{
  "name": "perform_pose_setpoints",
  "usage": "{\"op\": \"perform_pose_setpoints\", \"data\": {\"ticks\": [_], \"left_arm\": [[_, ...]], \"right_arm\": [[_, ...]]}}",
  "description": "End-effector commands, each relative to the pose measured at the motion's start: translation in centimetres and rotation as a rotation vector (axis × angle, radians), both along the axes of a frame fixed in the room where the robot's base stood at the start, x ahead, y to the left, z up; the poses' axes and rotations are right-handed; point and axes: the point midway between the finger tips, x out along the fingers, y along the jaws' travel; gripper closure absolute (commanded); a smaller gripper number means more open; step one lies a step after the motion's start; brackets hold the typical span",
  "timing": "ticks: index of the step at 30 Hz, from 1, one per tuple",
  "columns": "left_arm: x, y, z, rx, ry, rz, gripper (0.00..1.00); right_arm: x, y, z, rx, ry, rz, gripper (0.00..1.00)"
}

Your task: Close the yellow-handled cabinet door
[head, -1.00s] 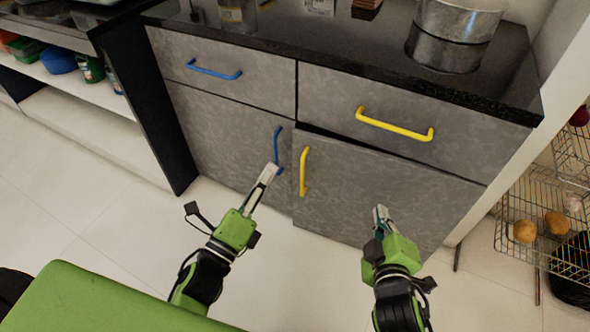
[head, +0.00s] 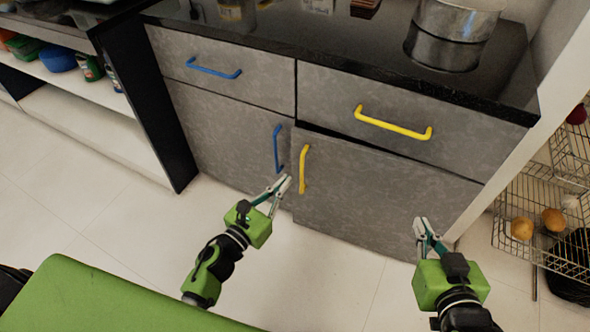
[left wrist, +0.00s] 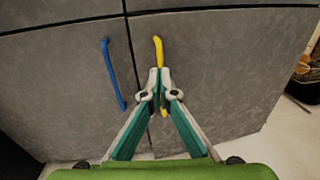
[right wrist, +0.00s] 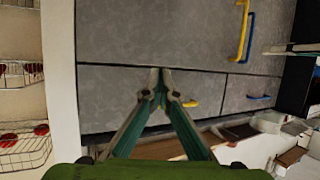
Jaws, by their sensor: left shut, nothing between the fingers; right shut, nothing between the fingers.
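The yellow-handled cabinet door (head: 385,205) stands slightly ajar, with a dark gap along its upper left edge. Its vertical yellow handle (head: 304,170) is near the door's left edge. My left gripper (head: 286,182) is shut and empty, just left of the handle's lower end. In the left wrist view, its fingertips (left wrist: 160,75) overlap the yellow handle (left wrist: 158,50); I cannot tell whether they touch. My right gripper (head: 422,222) is shut and empty in front of the door's lower right part. The right wrist view shows the door (right wrist: 150,30) upside down behind its fingertips (right wrist: 160,75).
A blue-handled door (head: 215,140) adjoins on the left. Drawers with a blue handle (head: 213,70) and a yellow handle (head: 393,125) lie above, under a black countertop (head: 340,60). A wire basket rack (head: 535,200) stands right. The floor (head: 110,230) in front is clear.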

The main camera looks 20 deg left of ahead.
Motion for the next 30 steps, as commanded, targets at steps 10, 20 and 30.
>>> {"op": "perform_pose_setpoints", "data": {"ticks": [10, 20, 30], "left_arm": [[4.9, -1.5, 0.0, -0.001, -0.001, 0.000, 1.00], [5.4, -1.7, -0.1, -0.002, 0.002, 0.001, 1.00], [7.3, -0.2, -0.2, 0.003, -0.004, -0.026, 1.00]], "right_arm": [[0.5, 0.2, 0.8, 0.008, -0.043, 0.003, 1.00], [0.7, 0.3, 1.2, 0.012, -0.060, 0.004, 1.00], [1.5, 0.9, 3.3, 0.041, -0.170, 0.012, 1.00]]}}
